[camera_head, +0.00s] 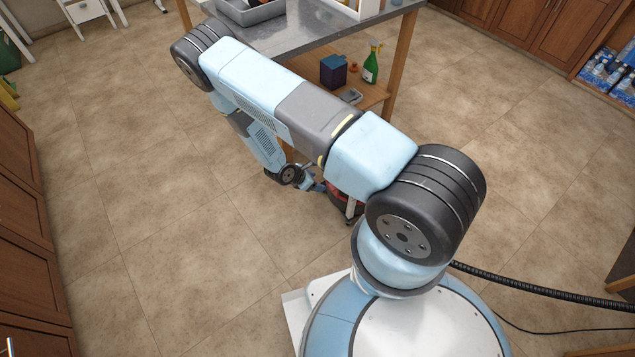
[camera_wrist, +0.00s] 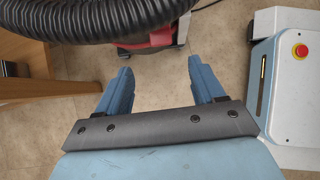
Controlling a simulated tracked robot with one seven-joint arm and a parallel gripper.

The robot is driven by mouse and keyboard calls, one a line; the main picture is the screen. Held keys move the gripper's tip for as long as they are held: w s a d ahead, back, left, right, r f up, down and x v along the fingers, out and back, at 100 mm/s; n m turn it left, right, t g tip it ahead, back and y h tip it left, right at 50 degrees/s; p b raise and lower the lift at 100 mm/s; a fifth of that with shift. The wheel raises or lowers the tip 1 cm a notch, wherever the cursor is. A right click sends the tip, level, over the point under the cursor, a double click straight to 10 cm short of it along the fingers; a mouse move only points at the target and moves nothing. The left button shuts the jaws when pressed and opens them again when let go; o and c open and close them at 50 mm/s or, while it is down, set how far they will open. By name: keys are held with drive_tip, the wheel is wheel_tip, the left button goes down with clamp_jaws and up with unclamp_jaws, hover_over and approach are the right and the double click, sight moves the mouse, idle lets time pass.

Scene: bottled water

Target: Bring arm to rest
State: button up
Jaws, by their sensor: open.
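My arm (camera_head: 290,100) reaches from my base out to the upper left in the head view, then folds down and back below the table's near edge. My gripper shows in the wrist view (camera_wrist: 162,78) with its two blue fingers apart and nothing between them. Tiled floor shows between the fingers. In the head view the gripper end is small and partly hidden behind my arm, near a dark red object on the floor.
A table (camera_head: 335,32) with a lower shelf stands beyond my arm, holding a green spray bottle (camera_head: 372,62) and a dark blue box (camera_head: 333,70). A red machine (camera_wrist: 150,38) with a black hose (camera_wrist: 85,20) is close ahead of the fingers. Floor at left is clear.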

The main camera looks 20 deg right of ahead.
idle(0.5)
drive_tip(key=w+a+r+m, duration=0.1)
drive_tip(key=w+r+m, duration=0.25)
drive_tip(key=r, duration=0.65)
drive_tip(key=w+r+m, duration=0.2)
drive_tip(key=w+r, duration=0.3)
drive_tip(key=r, duration=0.6)
drive_tip(key=s+d+r+m+y, duration=0.1)
drive_tip(key=d+r+m, duration=0.15)
drive_tip(key=r, duration=0.95)
drive_tip(key=s+d+r+m+y, duration=0.1)
drive_tip(key=r+m, duration=0.3)
drive_tip(key=r, duration=0.7)
drive_tip(key=s+d+r+m+y, duration=0.1)
drive_tip(key=s+r+m, duration=0.2)
drive_tip(key=s+r, duration=0.5)
drive_tip(key=s+d+r+m+y, duration=0.15)
drive_tip(key=s+r, duration=0.25)
drive_tip(key=r, duration=0.7)
drive_tip(key=s+a+r+m+t+y, duration=0.1)
drive_tip(key=s+r+m+t, duration=0.1)
drive_tip(key=s+r, duration=0.3)
drive_tip(key=s+a+r+m+t+y, duration=0.1)
drive_tip(key=s+r, duration=0.4)
drive_tip(key=s, duration=0.7)
drive_tip(key=shift+m+t+y, duration=0.4)
drive_tip(key=shift+m+y, duration=0.15)
drive_tip(key=shift+m, duration=0.1)
